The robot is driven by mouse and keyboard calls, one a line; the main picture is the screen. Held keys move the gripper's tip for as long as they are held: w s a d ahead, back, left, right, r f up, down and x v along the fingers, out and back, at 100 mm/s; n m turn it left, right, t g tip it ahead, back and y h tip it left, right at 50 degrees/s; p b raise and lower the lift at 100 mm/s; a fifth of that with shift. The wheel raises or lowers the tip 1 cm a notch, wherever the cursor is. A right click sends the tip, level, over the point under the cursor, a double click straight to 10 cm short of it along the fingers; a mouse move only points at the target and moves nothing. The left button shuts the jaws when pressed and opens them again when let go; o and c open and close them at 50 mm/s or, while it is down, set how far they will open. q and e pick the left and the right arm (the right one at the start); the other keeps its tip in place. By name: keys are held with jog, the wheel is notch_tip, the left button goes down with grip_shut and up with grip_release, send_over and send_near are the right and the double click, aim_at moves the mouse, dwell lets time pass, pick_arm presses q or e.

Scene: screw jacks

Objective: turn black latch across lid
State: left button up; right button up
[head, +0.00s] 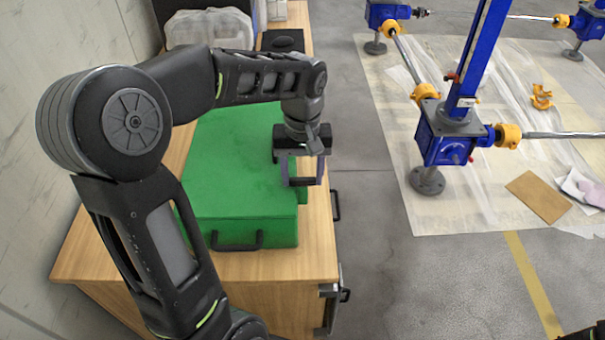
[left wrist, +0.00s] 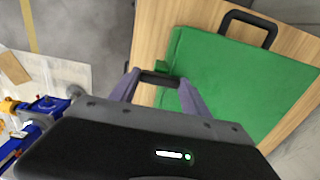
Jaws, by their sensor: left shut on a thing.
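A green case (head: 235,165) with a flat lid lies on the wooden cabinet top, its black handle (head: 237,245) toward the near side. It also shows in the left wrist view (left wrist: 240,85). My left gripper (head: 304,175) reaches down at the right edge of the case. In the left wrist view, its two purple-grey fingers are shut on the black latch (left wrist: 160,78), which spans between the fingertips beside the case edge. The fingers and wrist partly hide the latch in the head view.
The wooden cabinet (head: 275,267) has open floor to its right. A clear plastic-like container (head: 208,27) and a dark object (head: 283,40) stand behind the case. Blue screw jacks (head: 445,135) with yellow couplings stand on a sheet on the floor. A wall is at left.

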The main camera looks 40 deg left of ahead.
aim_at(302, 179)
dwell(0.3)
pick_arm(q)
jog(key=o, duration=1.4)
notch_tip(302, 179, up, 8)
jog(key=shift+f, duration=0.1)
